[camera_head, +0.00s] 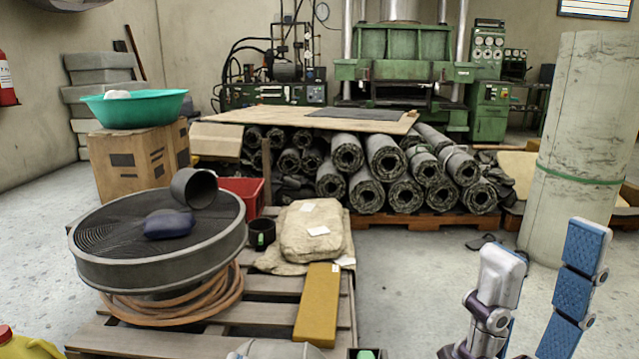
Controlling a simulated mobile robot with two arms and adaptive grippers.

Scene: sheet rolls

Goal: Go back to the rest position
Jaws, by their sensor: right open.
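My right gripper (546,250) is at the bottom right, with its fingers pointing up. One finger is grey-white and the other shows blue textured pads. The fingers are well apart, and nothing shows between them. It appears in front of the bare floor and the wide pale column (585,120). My left gripper is not in view.
A wooden pallet (255,310) at front left carries a large black coil (95,262), a sack bundle (310,232) and a yellow block (318,300). Dark sheet rolls (385,160) lie stacked behind.

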